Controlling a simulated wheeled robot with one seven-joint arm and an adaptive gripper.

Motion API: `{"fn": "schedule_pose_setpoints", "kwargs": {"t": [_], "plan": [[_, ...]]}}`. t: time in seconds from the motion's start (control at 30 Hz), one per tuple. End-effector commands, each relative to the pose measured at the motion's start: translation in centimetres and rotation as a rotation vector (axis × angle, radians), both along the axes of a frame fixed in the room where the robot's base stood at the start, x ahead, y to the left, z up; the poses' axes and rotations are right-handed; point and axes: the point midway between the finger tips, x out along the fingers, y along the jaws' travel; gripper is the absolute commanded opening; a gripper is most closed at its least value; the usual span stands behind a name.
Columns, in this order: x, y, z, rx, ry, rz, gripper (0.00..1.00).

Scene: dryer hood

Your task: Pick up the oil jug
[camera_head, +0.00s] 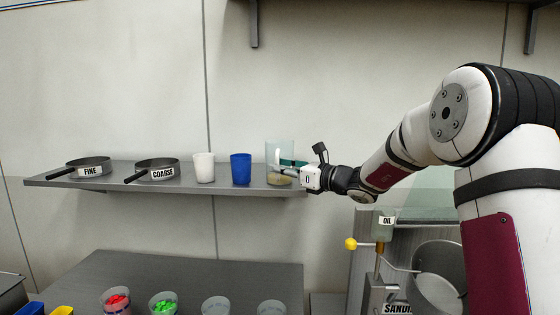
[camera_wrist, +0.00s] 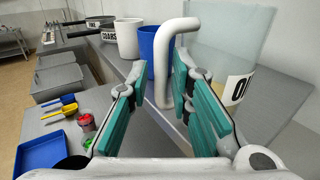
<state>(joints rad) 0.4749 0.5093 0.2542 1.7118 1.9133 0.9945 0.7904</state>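The oil jug (camera_head: 280,150) is a clear jug with a little yellowish content, upright at the right end of the wall shelf. In the wrist view the jug (camera_wrist: 222,45) shows a white handle (camera_wrist: 163,65) and part of a label reading "O". My gripper (camera_wrist: 160,95) is open, its green-padded fingers spread on either side of the handle, with visible gaps. In the head view my gripper (camera_head: 290,170) is at the jug's right side and overlaps its lower part.
On the shelf (camera_head: 120,182), left of the jug, stand a blue cup (camera_head: 240,168), a white cup (camera_head: 204,167) and pans labelled COARSE (camera_head: 157,170) and FINE (camera_head: 82,167). A grey table (camera_head: 190,270) with several cups is below. An OIL-labelled fixture (camera_head: 386,222) stands lower right.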

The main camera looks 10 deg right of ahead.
Motion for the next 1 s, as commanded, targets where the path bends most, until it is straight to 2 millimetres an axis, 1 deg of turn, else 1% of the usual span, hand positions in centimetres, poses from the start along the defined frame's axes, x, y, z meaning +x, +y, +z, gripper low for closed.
{"fn": "schedule_pose_setpoints", "kwargs": {"t": [0.07, 0.17, 0.4, 0.5, 0.87, 1.0], "plan": [[0.75, 0.63, -0.01, 0.000, 0.000, 0.002, 0.20], [1.31, 0.95, -0.06, 0.000, 0.000, -0.001, 0.20], [1.42, 1.01, -0.05, 0.000, 0.000, -0.001, 0.20], [1.41, 1.00, -0.05, 0.000, 0.000, -0.001, 0.00], [1.41, 1.01, 0.05, 0.000, -0.001, -0.001, 0.00], [1.44, 1.01, 0.44, -0.001, -0.003, -0.001, 0.00]]}}
